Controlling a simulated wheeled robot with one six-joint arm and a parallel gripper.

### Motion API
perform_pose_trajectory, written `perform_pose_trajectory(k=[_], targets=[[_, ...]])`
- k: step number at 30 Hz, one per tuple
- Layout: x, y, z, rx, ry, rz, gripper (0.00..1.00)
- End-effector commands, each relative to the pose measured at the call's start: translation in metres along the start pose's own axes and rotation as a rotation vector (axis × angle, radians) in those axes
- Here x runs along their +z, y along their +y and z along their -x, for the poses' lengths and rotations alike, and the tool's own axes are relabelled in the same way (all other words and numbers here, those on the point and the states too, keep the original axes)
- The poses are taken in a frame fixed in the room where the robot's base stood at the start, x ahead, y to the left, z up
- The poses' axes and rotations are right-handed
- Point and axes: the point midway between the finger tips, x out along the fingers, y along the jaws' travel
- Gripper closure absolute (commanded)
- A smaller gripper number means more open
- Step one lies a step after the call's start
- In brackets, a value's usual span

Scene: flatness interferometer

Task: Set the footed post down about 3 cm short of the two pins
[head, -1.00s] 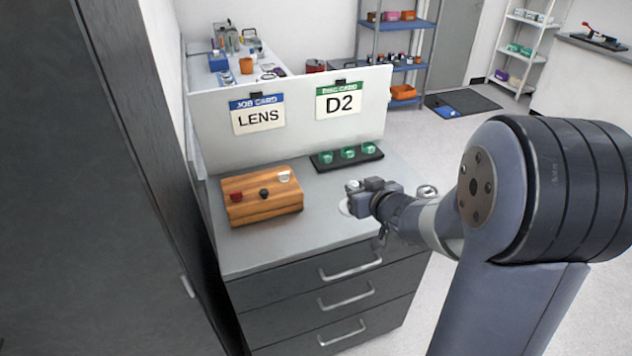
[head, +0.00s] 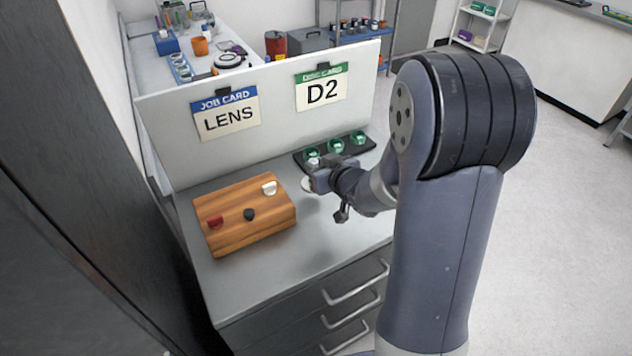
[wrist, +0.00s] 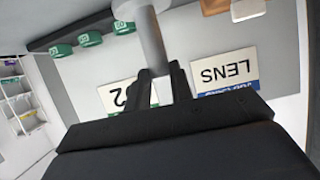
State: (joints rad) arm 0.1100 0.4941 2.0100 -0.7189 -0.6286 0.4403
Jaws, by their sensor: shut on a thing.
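My gripper (head: 318,180) is shut on the footed post, held over the grey bench top between the wooden block and the black tray. In the wrist view the post (wrist: 151,40) is a pale grey cylinder between the fingers (wrist: 160,85), its wider foot (wrist: 132,7) at the top of that upside-down picture. In the head view a bit of its white foot (head: 307,185) shows beside the gripper. I cannot tell whether the foot touches the bench. I cannot make out the two pins in either view.
A wooden block (head: 250,235) with red, black and white knobs stands at the left. A black tray (head: 357,151) with three green rings lies behind the gripper. A white panel (head: 270,115) with LENS and D2 cards stands behind. Bare bench (head: 290,272) lies in front.

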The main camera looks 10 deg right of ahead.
Motion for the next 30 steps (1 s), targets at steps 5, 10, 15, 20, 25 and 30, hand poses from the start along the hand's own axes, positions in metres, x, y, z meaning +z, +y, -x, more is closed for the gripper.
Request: perform_pose_trajectory(k=[5, 10, 15, 20, 25, 30], targets=[[0.014, 0.000, -0.006, -0.001, 0.000, 0.000, 1.00], [0.033, 0.000, -0.014, -0.001, -0.001, -0.001, 1.00], [0.040, 0.000, -0.017, 0.001, 0.003, 0.001, 1.00], [0.040, 0.000, -0.017, 0.001, 0.003, 0.001, 1.00], [0.044, 0.000, -0.019, 0.001, 0.003, 0.001, 1.00], [0.043, 0.000, -0.018, 0.000, 0.002, 0.001, 0.65]])
